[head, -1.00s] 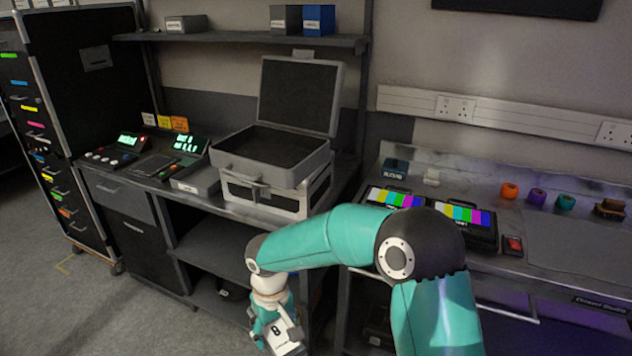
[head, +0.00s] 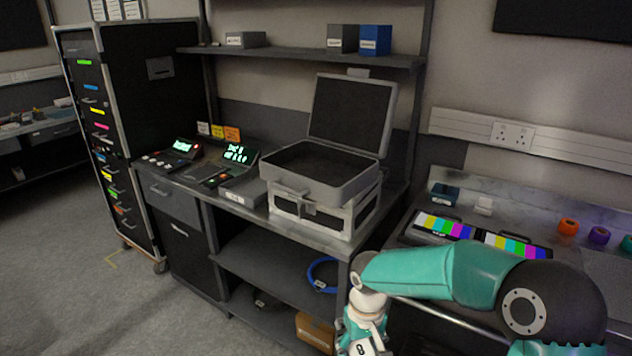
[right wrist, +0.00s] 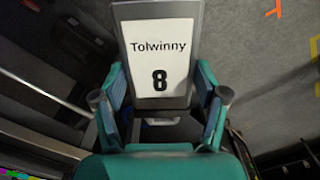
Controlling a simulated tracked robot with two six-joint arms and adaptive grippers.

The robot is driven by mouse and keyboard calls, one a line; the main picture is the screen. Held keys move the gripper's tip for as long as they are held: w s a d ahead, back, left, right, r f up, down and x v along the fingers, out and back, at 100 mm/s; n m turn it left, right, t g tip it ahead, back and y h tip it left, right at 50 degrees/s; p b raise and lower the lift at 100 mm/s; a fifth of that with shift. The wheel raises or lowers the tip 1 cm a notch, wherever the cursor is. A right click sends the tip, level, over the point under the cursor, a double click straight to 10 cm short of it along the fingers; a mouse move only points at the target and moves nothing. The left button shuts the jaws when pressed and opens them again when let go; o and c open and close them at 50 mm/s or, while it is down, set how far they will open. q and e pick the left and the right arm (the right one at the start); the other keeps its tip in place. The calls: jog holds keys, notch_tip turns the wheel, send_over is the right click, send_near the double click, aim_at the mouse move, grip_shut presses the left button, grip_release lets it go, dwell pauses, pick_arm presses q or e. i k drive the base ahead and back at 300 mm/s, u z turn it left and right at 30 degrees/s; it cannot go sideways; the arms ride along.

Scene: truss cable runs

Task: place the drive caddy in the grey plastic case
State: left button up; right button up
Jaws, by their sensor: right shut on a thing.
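The grey plastic case (head: 322,178) stands open on the workbench with its lid (head: 352,115) raised at the back. Its inside is dark and looks empty. It rests on a lighter grey box frame. My right gripper (right wrist: 160,112) is shut on the drive caddy (right wrist: 160,62), a dark-edged block with a white label reading "Tolwinny 8". In the head view the caddy (head: 366,347) shows only in part at the bottom edge, low in front of the bench and apart from the case. My left gripper is not in view.
Two lit control panels (head: 232,160) stand left of the case. A shelf (head: 300,56) with boxes hangs above it. Colour-bar monitors (head: 470,232) lie on the right bench. A drawer cabinet (head: 112,130) stands at the left. The floor in front is clear.

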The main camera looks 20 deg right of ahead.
aim_at(315, 171)
jog(key=z, duration=0.05)
jog(key=i, duration=1)
jog(key=u, duration=0.1)
